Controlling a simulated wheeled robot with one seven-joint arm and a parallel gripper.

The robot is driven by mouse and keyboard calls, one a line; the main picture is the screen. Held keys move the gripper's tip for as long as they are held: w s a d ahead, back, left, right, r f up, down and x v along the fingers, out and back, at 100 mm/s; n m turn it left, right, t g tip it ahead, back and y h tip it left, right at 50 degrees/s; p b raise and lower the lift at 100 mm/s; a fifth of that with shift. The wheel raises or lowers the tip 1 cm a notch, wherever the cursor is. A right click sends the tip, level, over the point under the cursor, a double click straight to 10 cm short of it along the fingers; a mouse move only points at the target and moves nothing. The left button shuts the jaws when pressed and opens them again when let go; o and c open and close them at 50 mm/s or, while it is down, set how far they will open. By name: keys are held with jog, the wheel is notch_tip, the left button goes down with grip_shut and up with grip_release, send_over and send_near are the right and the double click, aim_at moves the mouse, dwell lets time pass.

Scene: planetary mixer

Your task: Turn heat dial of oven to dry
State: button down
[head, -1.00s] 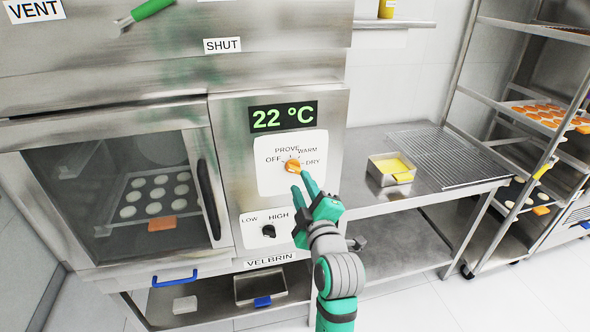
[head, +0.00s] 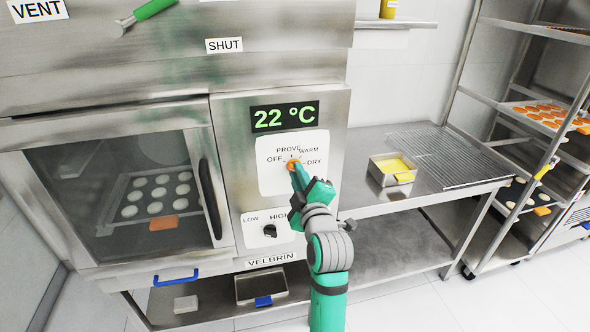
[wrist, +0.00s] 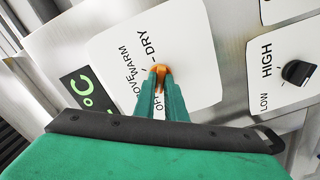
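The oven's heat dial is an orange knob (head: 292,164) on a white plate (head: 268,180) marked OFF, PROVE, WARM and DRY. DRY is on the right of the plate in the head view. My gripper (head: 294,168) reaches the knob from the lower right. In the wrist view the knob (wrist: 160,69) sits between the tips of the two green fingers (wrist: 157,78), which are close together on it. The fingers cover much of the knob, so I cannot tell which mark it points to. The display (head: 284,116) above reads 22 °C.
A black LOW/HIGH knob (head: 269,230) is just below the dial plate, close to my wrist. The oven door handle (head: 210,198) is to the left. A steel table (head: 440,185) with a yellow-filled tray (head: 393,168) stands to the right.

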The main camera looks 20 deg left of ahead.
jog(key=m, duration=0.4)
jog(key=shift+w+d+m, duration=0.15)
jog(key=shift+m, duration=0.15)
jog(key=m, duration=0.4)
jog(key=shift+m, duration=0.3)
dwell(0.3)
